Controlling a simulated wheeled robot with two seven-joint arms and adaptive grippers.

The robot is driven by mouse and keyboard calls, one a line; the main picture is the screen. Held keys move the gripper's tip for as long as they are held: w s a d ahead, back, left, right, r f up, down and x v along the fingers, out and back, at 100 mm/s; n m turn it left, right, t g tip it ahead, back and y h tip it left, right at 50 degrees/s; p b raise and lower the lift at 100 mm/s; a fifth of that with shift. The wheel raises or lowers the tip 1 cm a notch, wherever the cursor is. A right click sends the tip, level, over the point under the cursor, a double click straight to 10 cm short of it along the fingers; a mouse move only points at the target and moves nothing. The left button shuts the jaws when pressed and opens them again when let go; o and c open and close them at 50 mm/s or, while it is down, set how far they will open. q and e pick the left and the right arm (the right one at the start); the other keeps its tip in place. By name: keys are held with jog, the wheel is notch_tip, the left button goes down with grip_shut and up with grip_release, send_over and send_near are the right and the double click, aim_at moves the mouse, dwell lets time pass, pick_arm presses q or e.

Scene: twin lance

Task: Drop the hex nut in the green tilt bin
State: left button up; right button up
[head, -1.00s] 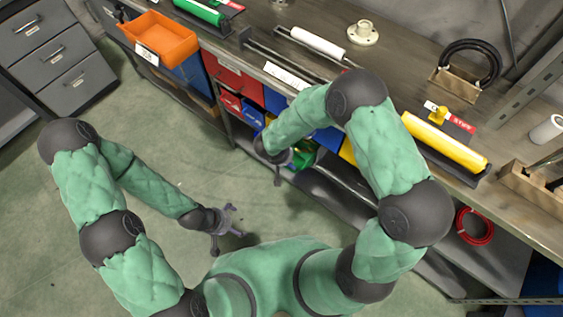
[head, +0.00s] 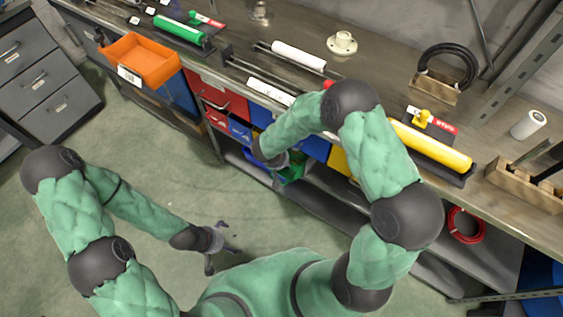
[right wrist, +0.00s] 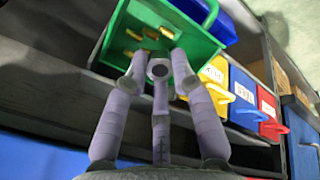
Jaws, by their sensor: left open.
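The green tilt bin (right wrist: 176,22) is pulled open below my right gripper (right wrist: 160,62) in the right wrist view, with several brass-coloured pieces lying inside. A small grey ring-like piece with a dark hole, seemingly the hex nut (right wrist: 158,70), sits between my right fingertips. It appears held over the bin's near edge. In the head view the green bin (head: 292,168) shows partly below the bench, beside my right wrist, which mostly hides that gripper. My left gripper (head: 222,242) is open and empty above the floor, well away from the bins.
Yellow (right wrist: 213,74), blue (right wrist: 243,96) and red (right wrist: 270,118) bins line up beside the green one. Above is the workbench (head: 375,75), with an orange tray (head: 143,58), a white flange (head: 342,42) and a yellow roll (head: 432,146). Open floor lies left of the bench.

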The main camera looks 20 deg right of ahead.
jog(key=o, duration=0.4)
jog(key=v, duration=1.2)
dwell(0.4)
jog(key=shift+s+a+f+m+g+y+p, duration=0.4)
jog(key=shift+s+a+f+m+y+p, duration=0.6)
jog(key=shift+s+f, duration=1.4)
jog(key=shift+s+a+f+m+g+y+p, duration=0.2)
jog(key=shift+s+f+m+g+y+p, duration=0.35)
jog(key=shift+s+f+y+p, duration=1.8)
jog(key=shift+s+a+f+m+g+y+p, duration=0.4)
jog(key=shift+s+f+m, duration=0.65)
jog(key=shift+s, duration=2.6)
